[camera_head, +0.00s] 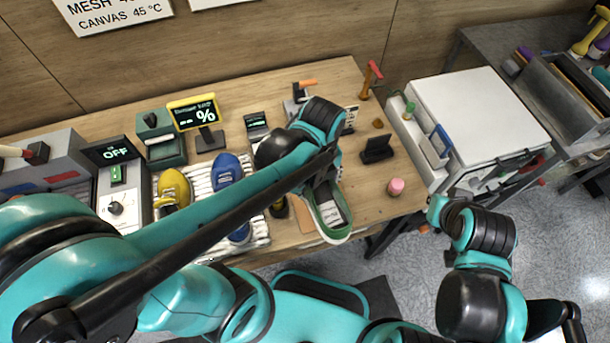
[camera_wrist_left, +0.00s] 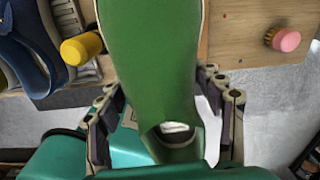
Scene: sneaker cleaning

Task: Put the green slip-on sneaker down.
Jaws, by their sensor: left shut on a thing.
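The green slip-on sneaker (camera_head: 332,212) has a white sole edge and a light insole. It hangs from my left gripper (camera_head: 322,180) at the front edge of the wooden table (camera_head: 375,210). In the left wrist view the sneaker (camera_wrist_left: 155,60) fills the middle, and the fingers of my left gripper (camera_wrist_left: 163,88) close on it from both sides. My left forearm hides part of the table. In the head view I cannot tell whether the sneaker touches the table. My right arm is at the lower right; its gripper cannot be made out.
A yellow shoe (camera_head: 172,188) and a blue shoe (camera_head: 227,168) stand on a white rack (camera_head: 200,188) at left. A white cart (camera_head: 480,110) is beyond the table's right end.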

